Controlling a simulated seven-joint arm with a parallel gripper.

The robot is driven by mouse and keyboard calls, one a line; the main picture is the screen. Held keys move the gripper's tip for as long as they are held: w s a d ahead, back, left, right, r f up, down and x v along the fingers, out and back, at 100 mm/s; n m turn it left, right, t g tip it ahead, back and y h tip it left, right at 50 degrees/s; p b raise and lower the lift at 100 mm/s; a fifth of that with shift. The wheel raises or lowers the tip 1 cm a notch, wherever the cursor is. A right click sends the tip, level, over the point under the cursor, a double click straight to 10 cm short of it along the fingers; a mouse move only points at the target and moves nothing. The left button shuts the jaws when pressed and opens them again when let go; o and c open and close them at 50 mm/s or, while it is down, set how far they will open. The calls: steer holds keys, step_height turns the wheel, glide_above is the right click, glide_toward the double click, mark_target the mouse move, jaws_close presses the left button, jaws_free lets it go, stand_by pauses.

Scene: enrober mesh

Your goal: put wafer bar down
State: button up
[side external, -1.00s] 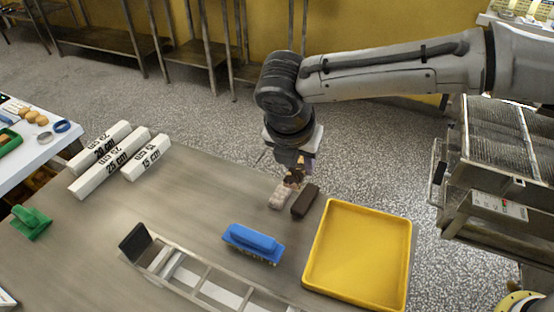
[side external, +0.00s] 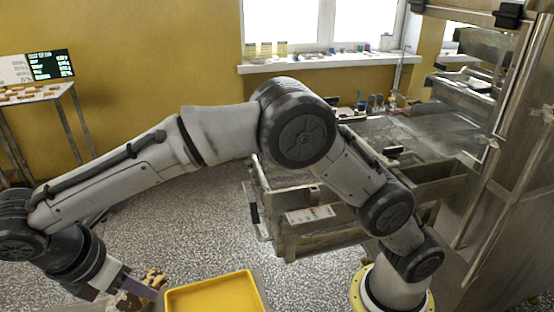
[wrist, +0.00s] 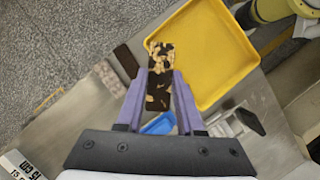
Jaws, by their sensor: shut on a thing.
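My gripper (wrist: 159,84) is shut on the wafer bar (wrist: 160,58), a dark bar with pale nut-like pieces on top. The purple fingers grip its sides, and its far end sticks out beyond them. In the wrist view that end overlaps the near left edge of the yellow tray (wrist: 215,60); its height is unclear. In the side view the bar (side external: 152,280) shows at the bottom left, just left of the tray (side external: 215,292), with my gripper (side external: 128,284) behind part of it. The visible tray floor is empty.
A plain dark brown bar (wrist: 126,60) and a pale speckled bar (wrist: 109,78) lie on the metal table left of the tray. A blue brush (wrist: 160,124) lies partly hidden below the held bar. A metal frame (wrist: 232,124) stands right of it.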

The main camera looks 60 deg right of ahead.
steer(key=d+r+m+g+y, duration=0.2)
steer(key=d+m+y, duration=0.2)
steer(key=d+m, duration=0.85)
steer(key=d+r+m+g+y, duration=0.15)
steer(key=d+m+y, duration=0.25)
steer(key=d+m, duration=0.8)
steer(key=s+d+r+m+t, duration=0.2)
steer(key=s+d+m, duration=0.1)
steer(key=d+m, duration=0.45)
steer(key=s+d+r+m+t, duration=0.2)
steer(key=s+d+m, duration=0.1)
steer(key=d+m, duration=0.4)
steer(key=s+d+r+m+t, duration=0.2)
steer(key=s+d+m+t, duration=0.15)
steer(key=d+m, duration=0.4)
steer(key=shift+n+g, duration=0.45)
steer(key=shift+g, duration=0.05)
steer(key=w+d+f, duration=0.4)
steer(key=w+d, duration=0.1)
steer(key=w+d+f, duration=0.4)
steer(key=w+f, duration=0.1)
steer(key=shift+d, duration=0.35)
steer(key=shift+w+d+f, duration=0.3)
steer(key=shift+w+f, duration=0.05)
steer(key=shift+f, duration=0.3)
steer(key=shift+w+f, duration=0.1)
steer(key=shift+f, duration=1.45)
steer(key=shift+f, duration=0.1)
